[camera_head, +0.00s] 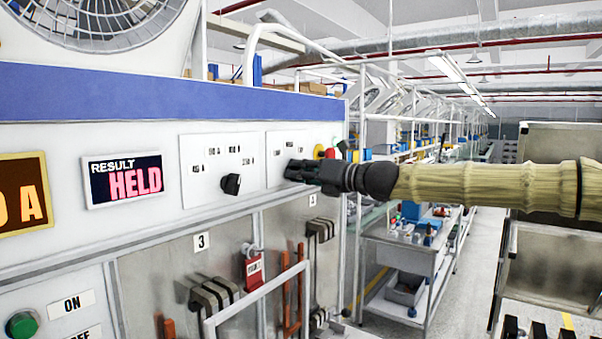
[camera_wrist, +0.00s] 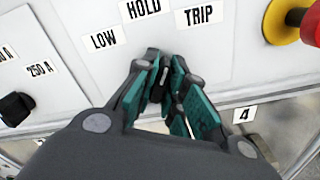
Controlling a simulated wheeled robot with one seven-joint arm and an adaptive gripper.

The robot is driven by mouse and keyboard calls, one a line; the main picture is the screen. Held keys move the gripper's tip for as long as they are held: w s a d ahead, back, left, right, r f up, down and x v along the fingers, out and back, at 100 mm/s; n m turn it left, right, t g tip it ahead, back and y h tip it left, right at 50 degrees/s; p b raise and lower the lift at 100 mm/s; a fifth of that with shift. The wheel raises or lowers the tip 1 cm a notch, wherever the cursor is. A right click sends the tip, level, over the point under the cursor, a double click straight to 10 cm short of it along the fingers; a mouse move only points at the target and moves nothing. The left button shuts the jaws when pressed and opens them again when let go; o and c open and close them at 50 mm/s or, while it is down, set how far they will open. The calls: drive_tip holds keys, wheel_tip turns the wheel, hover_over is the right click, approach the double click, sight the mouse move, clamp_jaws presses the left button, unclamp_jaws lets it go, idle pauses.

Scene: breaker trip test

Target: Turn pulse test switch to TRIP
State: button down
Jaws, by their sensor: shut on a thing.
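The pulse test switch (camera_wrist: 163,78) is a small dark knob on the white panel (camera_head: 281,139), under the labels LOW, HOLD and TRIP (camera_wrist: 198,16). In the wrist view my gripper (camera_wrist: 166,84) is shut on the knob, its teal-padded fingers on both sides of it. The fingers hide most of the knob, so I cannot tell exactly which label it points at. In the head view my gripper (camera_head: 292,171) reaches in from the right to the panel and covers the switch. The result display (camera_head: 124,181) reads HELD in pink.
Another black knob (camera_head: 231,184) is to the left; it also shows in the wrist view (camera_wrist: 15,108) by a 250 A label. A red and yellow button (camera_wrist: 290,20) is close to the right. Below are metal bays with levers and a rail (camera_head: 258,294).

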drive_tip(key=shift+r+m, duration=0.1)
drive_tip(key=shift+m, duration=0.2)
drive_tip(key=shift+m+p, duration=0.8)
drive_tip(key=c, duration=1.4)
unclamp_jaws()
drive_tip(key=shift+d, duration=0.1)
drive_tip(key=shift+s+d, duration=0.1)
